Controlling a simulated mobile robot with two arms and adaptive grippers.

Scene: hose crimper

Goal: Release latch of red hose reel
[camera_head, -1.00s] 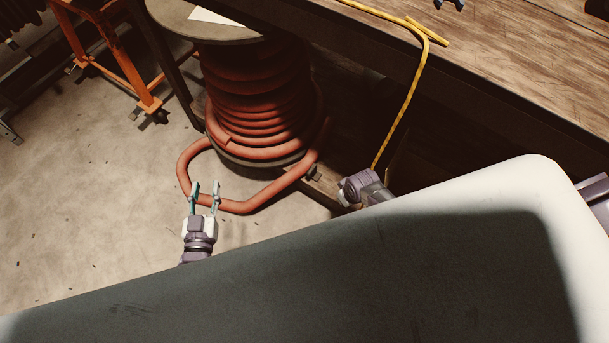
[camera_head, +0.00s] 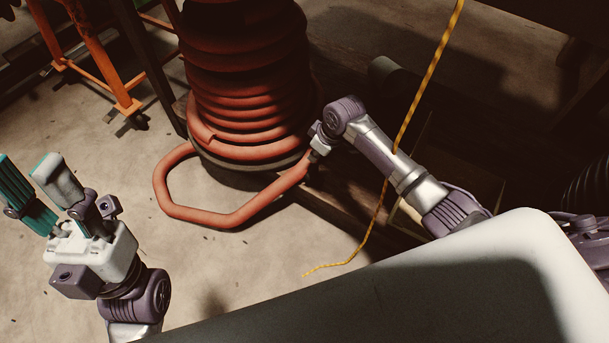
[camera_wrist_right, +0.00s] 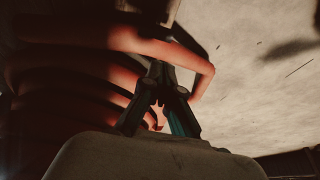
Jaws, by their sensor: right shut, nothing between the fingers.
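The red hose reel (camera_head: 250,90) stands upright left of the top centre in the head view, with coils stacked on a dark base. A loose loop of red hose (camera_head: 215,219) lies on the floor in front. My right arm reaches in from the right to the reel's lower right side. Its gripper (camera_head: 313,157) is mostly hidden there by the wrist. In the right wrist view, its fingers (camera_wrist_right: 160,75) are shut and empty beside the red coils (camera_wrist_right: 75,85). I cannot make out the latch. My left gripper (camera_head: 28,168) is open and empty at the far left, apart from the reel.
A yellow rope (camera_head: 425,80) hangs down across my right forearm, its end near the floor. An orange frame (camera_head: 105,65) stands at the back left. The area under the dark table is shadowed and cluttered at right.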

